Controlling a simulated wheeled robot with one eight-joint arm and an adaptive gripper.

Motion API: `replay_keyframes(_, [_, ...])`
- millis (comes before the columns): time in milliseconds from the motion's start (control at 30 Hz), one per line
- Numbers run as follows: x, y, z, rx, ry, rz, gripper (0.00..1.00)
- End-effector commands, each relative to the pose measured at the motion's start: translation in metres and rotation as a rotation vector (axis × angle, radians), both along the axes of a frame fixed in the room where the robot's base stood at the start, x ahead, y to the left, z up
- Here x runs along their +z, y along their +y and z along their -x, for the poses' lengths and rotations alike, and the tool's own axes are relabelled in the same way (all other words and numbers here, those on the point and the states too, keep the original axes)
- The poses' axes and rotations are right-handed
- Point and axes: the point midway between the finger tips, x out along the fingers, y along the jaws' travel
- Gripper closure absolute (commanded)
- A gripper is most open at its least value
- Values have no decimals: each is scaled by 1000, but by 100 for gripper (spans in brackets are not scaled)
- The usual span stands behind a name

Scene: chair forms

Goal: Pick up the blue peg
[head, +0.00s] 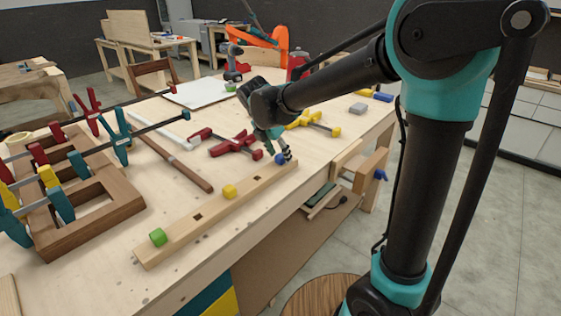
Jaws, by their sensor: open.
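The blue peg (279,159) sits at the far right end of a long pale wooden beam (215,208) on the workbench. My gripper (284,155) is open and points down at the peg from above, with its fingertips right at it. The fingers partly hide the peg, and I cannot tell whether they touch it. A yellow peg (229,191) stands near the middle of the beam and a green peg (158,237) near its left end. Dark square holes show between the pegs.
Red clamps (234,143) and yellow clamps (312,123) lie behind the beam. A clamped wooden frame (95,222) fills the bench's left side. A dark wooden strip (170,155) lies behind the beam. Grey and blue blocks (382,97) lie at the far right.

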Motion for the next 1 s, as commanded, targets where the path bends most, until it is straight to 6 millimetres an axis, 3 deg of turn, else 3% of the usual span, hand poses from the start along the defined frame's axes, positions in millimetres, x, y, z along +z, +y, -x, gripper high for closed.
replay_keyframes(300, [-5, -1, -2, 0, 0, 0, 48])
replay_keyframes(667, [-5, -1, -1, 0, 0, 0, 93])
replay_keyframes(1000, [-2, -1, -1, 0, 0, 0, 95])
